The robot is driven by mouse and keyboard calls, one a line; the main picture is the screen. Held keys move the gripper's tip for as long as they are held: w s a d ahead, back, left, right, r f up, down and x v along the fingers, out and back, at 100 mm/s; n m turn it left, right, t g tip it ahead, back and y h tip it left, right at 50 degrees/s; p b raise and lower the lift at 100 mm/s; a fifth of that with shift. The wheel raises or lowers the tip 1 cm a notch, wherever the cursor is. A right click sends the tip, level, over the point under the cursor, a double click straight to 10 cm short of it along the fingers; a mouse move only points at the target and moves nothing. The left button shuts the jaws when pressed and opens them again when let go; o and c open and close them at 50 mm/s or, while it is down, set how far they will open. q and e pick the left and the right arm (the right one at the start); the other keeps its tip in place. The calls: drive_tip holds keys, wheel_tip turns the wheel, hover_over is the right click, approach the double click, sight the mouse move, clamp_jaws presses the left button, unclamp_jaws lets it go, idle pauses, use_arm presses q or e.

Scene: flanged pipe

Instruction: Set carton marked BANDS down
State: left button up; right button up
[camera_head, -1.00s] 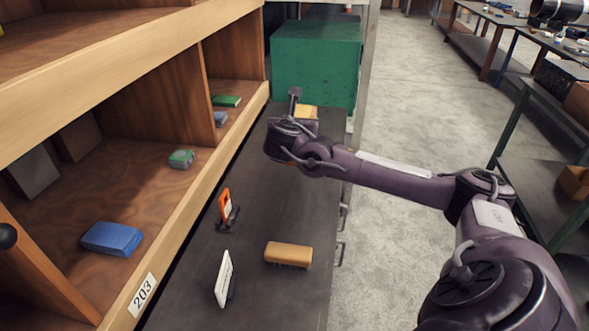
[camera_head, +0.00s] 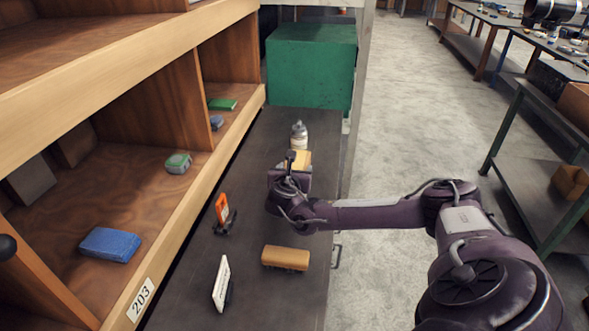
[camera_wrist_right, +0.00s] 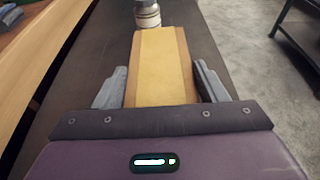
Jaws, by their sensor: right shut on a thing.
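A yellow carton with tan side edges (camera_wrist_right: 160,62) lies between the two grey fingers of my right gripper (camera_wrist_right: 158,84) in the right wrist view. No BANDS lettering can be read on it. In the head view the carton (camera_head: 298,158) shows just beyond my right gripper (camera_head: 291,172), which is shut on it over the dark bench top (camera_head: 262,215). Whether the carton touches the bench top is hard to tell. My left gripper is not in view.
A grey bottle (camera_head: 299,135) stands just beyond the carton, before a green box (camera_head: 312,65). Nearer lie a tan brush-like block (camera_head: 285,258), a white card on a stand (camera_head: 221,284) and an orange item (camera_head: 222,208). Wooden shelving (camera_head: 190,225) borders the left.

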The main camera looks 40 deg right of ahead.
drive_tip(key=o, duration=1.7)
drive_tip(key=shift+c, duration=0.2)
drive_tip(key=shift+a+r, duration=0.1)
drive_tip(key=b+v, duration=0.7)
drive_tip(key=v, duration=0.5)
